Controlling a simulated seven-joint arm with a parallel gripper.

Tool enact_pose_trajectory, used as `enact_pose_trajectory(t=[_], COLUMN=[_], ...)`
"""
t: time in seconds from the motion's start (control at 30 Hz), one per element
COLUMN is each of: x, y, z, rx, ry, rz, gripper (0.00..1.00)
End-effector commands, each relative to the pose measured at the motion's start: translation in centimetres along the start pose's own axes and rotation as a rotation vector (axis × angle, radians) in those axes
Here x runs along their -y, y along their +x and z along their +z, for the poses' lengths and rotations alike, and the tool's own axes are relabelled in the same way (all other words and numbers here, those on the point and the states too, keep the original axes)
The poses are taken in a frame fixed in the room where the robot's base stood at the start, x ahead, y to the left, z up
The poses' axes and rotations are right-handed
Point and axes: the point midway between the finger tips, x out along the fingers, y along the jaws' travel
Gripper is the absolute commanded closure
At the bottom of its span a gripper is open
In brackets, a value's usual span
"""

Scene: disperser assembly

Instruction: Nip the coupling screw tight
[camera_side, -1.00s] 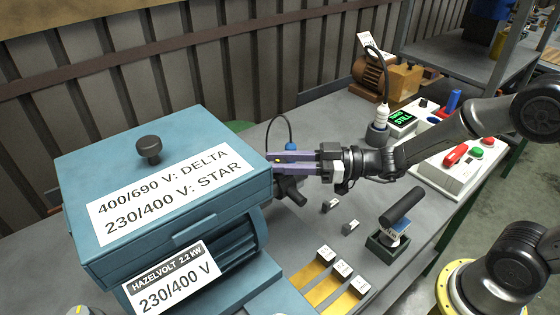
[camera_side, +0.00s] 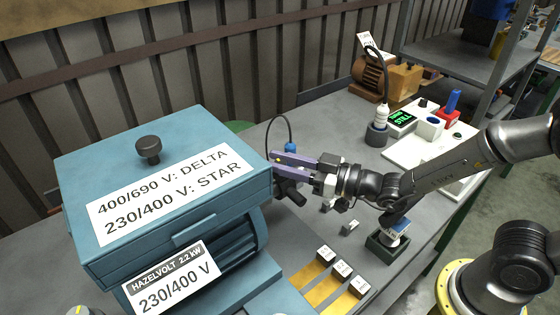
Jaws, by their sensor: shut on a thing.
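The blue motor's terminal box (camera_side: 230,200) fills the left of the view, with its large white voltage label. My gripper (camera_side: 273,162), with purple fingers, points left at the box's right side. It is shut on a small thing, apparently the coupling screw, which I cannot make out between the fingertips. A dark coupling part (camera_side: 291,193) shows just below the fingers, beside the motor. The box edge and my fingers hide the contact.
A thin dark cable with a blue end (camera_side: 290,147) arches behind my fingers. Numbered white blocks (camera_side: 343,268) lie on yellow strips in front. The control panel (camera_side: 402,152) is at the right, partly behind my arm.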

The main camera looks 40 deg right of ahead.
Motion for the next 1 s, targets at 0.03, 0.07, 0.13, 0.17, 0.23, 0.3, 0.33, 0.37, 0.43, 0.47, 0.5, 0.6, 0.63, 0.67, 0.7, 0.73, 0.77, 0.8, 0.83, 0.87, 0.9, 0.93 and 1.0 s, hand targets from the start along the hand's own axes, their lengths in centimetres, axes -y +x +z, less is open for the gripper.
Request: enact_pose_trajectory(t=[0.03, 0.07, 0.13, 0.17, 0.23, 0.3, 0.33, 0.37, 0.43, 0.47, 0.5, 0.6, 0.63, 0.67, 0.7, 0.73, 0.77, 0.8, 0.83, 0.87, 0.9, 0.93, 1.0], x=[0.1, 0.1, 0.1, 0.1, 0.1, 0.1, 0.1, 0.1, 0.1, 0.1, 0.1, 0.0, 0.0, 0.0, 0.0, 0.0, 0.0, 0.0, 0.0, 0.0, 0.0, -0.1, -0.1], y=[0.0, 0.0, 0.0, 0.0, 0.0, 0.0, 0.0, 0.0, 0.0, 0.0, 0.0, 0.0, 0.0, 0.0, 0.0, 0.0, 0.0, -0.1, -0.2, -0.3, -0.6, -0.9, -1.7], z=[0.0, 0.0, 0.0, 0.0, 0.0, -0.1, -0.1, -0.1, -0.1, -0.1, -0.1, 0.0, 0.0, 0.0, 0.0, 0.0, 0.0, 0.0, 0.0, -0.1, -0.1, -0.1, -0.1], rx=[-0.001, -0.001, -0.001, -0.001, -0.001, -0.001, -0.002, -0.002, -0.002, -0.001, -0.001, -0.001, -0.001, -0.001, -0.001, -0.001, -0.001, -0.001, -0.001, -0.001, -0.002, -0.002, -0.001], ry=[-0.001, -0.001, -0.001, -0.001, -0.001, -0.001, -0.001, -0.001, -0.001, -0.001, -0.001, -0.001, -0.001, -0.001, -0.001, 0.0, 0.0, 0.0, 0.0, 0.0, -0.001, -0.001, -0.002], rz=[-0.002, -0.002, -0.002, -0.002, -0.002, -0.002, -0.002, -0.002, -0.002, -0.002, -0.002, -0.001, -0.001, -0.001, -0.001, -0.001, -0.001, -0.001, 0.0, 0.0, 0.0, 0.001, 0.001], gripper=[1.0, 1.0, 1.0, 1.0, 1.0, 1.0, 0.66, 0.6, 0.48, 0.42, 0.39, 0.39, 0.39, 0.39, 0.39, 0.39, 0.39, 0.39, 0.39, 0.39, 0.39, 0.39, 0.39])
